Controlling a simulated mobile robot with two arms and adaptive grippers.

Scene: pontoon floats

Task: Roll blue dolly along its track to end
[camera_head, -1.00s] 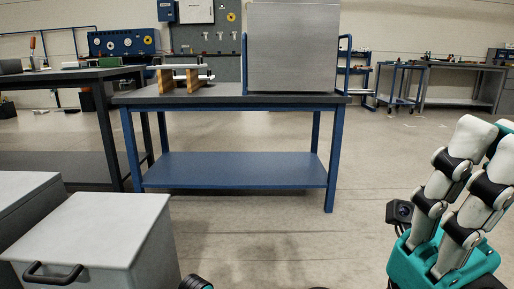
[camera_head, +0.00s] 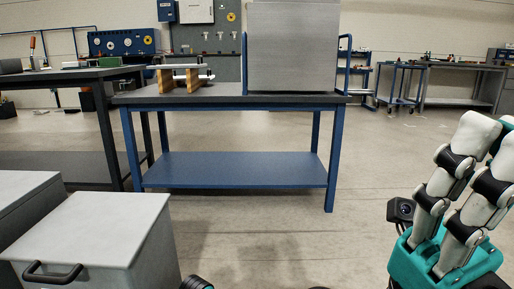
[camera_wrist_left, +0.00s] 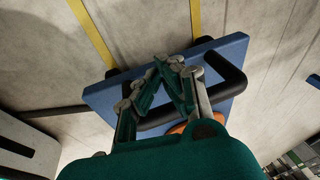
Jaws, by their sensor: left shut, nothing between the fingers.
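The blue dolly (camera_wrist_left: 105,97) shows in the left wrist view as a flat blue plate over the concrete floor. A black handle (camera_wrist_left: 233,75) stands on it. Two yellow strips (camera_wrist_left: 91,32) run along the floor up to its far edge. My left gripper (camera_wrist_left: 170,62) is shut and empty, its fingertips over the plate beside the handle; whether they touch it I cannot tell. An orange part (camera_wrist_left: 178,128) is mostly hidden behind the gripper. In the head view my right gripper (camera_head: 490,132) is at the right edge, fingers up, apart and empty. The dolly is not visible there.
A blue-framed workbench (camera_head: 235,170) stands ahead, with a large grey box (camera_head: 293,48) on top. A grey cabinet (camera_head: 95,230) with a black handle is at the lower left. Open concrete floor (camera_head: 290,245) lies between the cabinet and my right gripper.

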